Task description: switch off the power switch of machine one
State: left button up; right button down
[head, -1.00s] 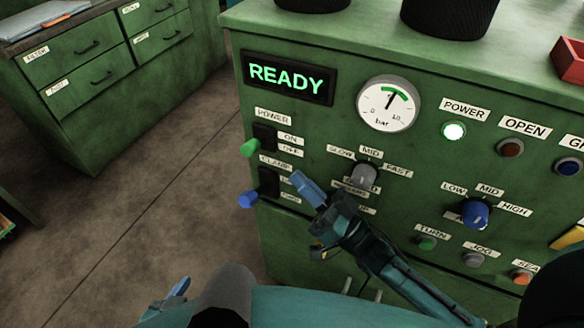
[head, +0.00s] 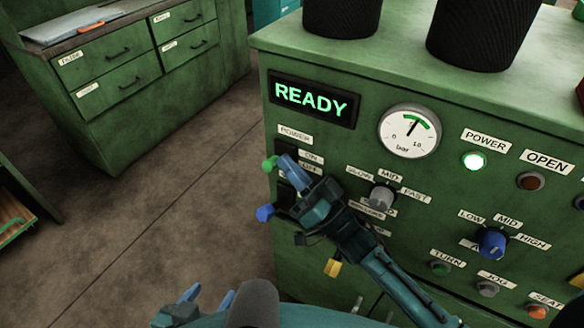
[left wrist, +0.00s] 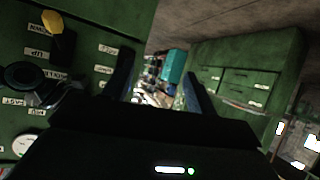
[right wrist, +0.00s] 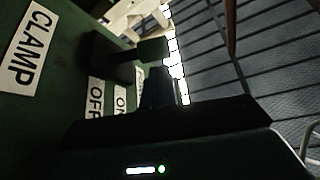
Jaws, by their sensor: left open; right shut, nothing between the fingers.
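The green-knobbed POWER switch lever (head: 269,163) is at the left edge of the green machine's front (head: 330,175), beside the ON and OFF labels. Its knob sticks out to the lower left; I cannot tell its setting. My right gripper (head: 288,162) is shut and empty, its fingertips just right of the knob in the head view. The right wrist view shows the lever (right wrist: 153,50) just beyond the fingertips; contact is unclear. My left gripper (head: 195,303) is open and empty, low and away from the panel.
The blue-knobbed CLAMP lever (head: 265,212) is just below the POWER switch, close to my right gripper. A grey selector knob (head: 381,196) and a blue knob (head: 492,242) are further right. A green drawer cabinet (head: 120,80) stands behind, across open floor.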

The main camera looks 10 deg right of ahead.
pick_arm(q)
jog(key=shift+f+b, duration=0.25)
jog(key=shift+b, duration=0.1)
pick_arm(e)
jog(key=shift+f+n+y, duration=0.15)
jog(key=shift+n+y, duration=0.25)
jog(key=shift+n, duration=0.2)
